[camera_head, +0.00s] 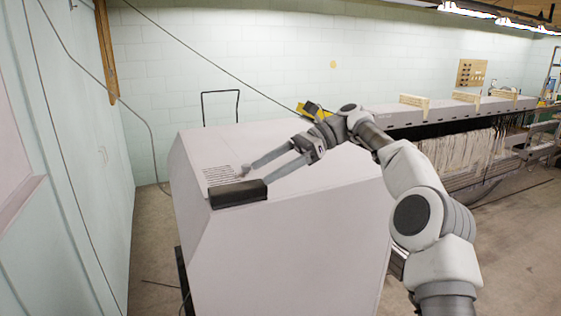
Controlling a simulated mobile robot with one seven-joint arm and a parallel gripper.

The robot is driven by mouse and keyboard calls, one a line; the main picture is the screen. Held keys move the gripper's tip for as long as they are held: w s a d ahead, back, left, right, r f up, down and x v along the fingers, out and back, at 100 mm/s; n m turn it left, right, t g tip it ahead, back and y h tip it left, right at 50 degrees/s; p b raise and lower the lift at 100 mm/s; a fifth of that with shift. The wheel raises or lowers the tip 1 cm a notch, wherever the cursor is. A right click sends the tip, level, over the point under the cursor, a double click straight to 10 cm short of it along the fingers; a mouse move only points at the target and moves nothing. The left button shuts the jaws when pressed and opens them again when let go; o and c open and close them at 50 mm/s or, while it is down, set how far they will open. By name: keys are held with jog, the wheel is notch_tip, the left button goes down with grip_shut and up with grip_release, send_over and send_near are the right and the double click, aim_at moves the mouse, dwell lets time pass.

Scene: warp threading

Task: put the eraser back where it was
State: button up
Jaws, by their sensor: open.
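My gripper (261,175) is open, its two long grey fingers reaching left and down over the top of the pale machine cabinet (300,230). A dark block (238,194) lies at the cabinet's front top edge, close to the lower fingertip; I cannot tell whether they touch. A small grey piece (243,171) shows at the upper fingertip, too small to tell whether it is a separate thing or part of the finger. I cannot tell for sure which of these is the eraser. Nothing clearly sits between the fingers.
A slotted vent (220,175) is in the cabinet top beside the block. A yellow item (313,110) shows behind my wrist. A long loom with pale threads (465,155) stretches to the right. A thin black frame (220,107) stands behind the cabinet. Floor at left is mostly clear.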

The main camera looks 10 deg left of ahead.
jog(key=shift+v, duration=1.5)
